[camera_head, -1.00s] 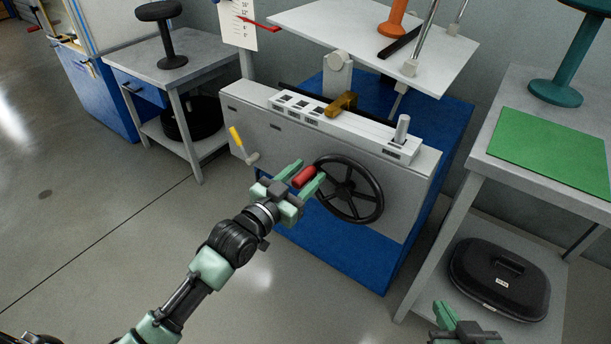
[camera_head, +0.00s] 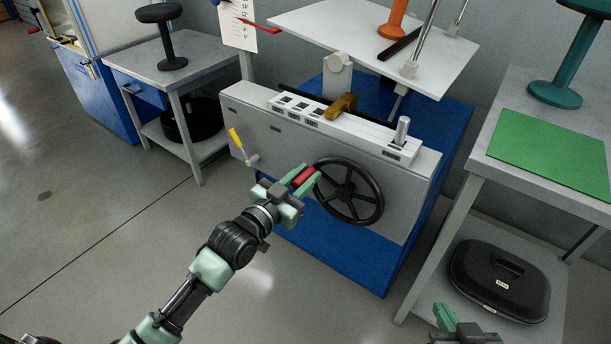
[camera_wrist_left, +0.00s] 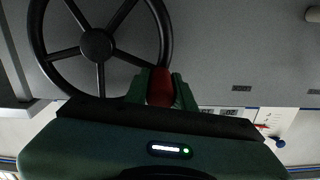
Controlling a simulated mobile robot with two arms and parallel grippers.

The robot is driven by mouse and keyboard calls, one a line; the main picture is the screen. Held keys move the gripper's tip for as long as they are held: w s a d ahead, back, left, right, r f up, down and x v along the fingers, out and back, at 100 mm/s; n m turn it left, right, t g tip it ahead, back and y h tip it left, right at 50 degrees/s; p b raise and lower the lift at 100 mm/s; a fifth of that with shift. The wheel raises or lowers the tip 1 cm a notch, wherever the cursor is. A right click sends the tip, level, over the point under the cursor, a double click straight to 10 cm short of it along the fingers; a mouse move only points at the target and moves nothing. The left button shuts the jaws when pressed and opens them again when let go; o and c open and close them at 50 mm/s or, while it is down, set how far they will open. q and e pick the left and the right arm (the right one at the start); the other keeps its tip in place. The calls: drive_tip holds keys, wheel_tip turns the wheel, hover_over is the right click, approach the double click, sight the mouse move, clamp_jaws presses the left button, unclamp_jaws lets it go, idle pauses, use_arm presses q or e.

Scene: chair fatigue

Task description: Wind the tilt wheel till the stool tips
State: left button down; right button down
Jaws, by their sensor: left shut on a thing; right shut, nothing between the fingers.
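The tilt wheel is a black spoked handwheel (camera_head: 349,191) on the grey front panel of the machine, with a red knob (camera_head: 304,176) at its left rim. My left gripper (camera_head: 305,181) is shut on the red knob. In the left wrist view the knob (camera_wrist_left: 160,87) sits between the green fingers, at the lower right of the wheel (camera_wrist_left: 97,46). My right gripper (camera_head: 446,318) shows at the bottom edge, low and away from the machine, and is shut and empty. The orange stool (camera_head: 394,20) stands upright on the white tilting plate (camera_head: 340,28), its top cut off.
A yellow-handled crank (camera_head: 238,142) is left of the wheel. A brown lever (camera_head: 341,105) and a grey lever (camera_head: 401,131) stand on the top ledge. A scale with a red pointer (camera_head: 260,26) is behind. The right table holds a green mat (camera_head: 553,152) and teal stool (camera_head: 556,85).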

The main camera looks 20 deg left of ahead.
idle(0.9)
use_arm(q)
drive_tip(key=shift+d+r+m+p, duration=0.2)
drive_tip(key=shift+r+m+p, duration=0.35)
drive_tip(key=shift+p, duration=0.65)
drive_tip(key=shift+s+d+r+m+p, duration=0.15)
drive_tip(key=shift+d+r+m+p, duration=0.2)
drive_tip(key=shift+m+p, duration=0.5)
use_arm(e)
drive_tip(key=s+d+f+g+h, duration=0.1)
drive_tip(key=s+d+f+g, duration=0.1)
drive_tip(key=s, duration=0.4)
drive_tip(key=s+d+f+g+h, duration=0.1)
drive_tip(key=s+d+f+g, duration=0.1)
drive_tip(key=s+g, duration=0.3)
drive_tip(key=shift+s+d+f+g, duration=0.25)
drive_tip(key=shift+s+f, duration=0.35)
drive_tip(key=shift+s, duration=0.45)
use_arm(q)
drive_tip(key=c, duration=1.2)
unclamp_jaws()
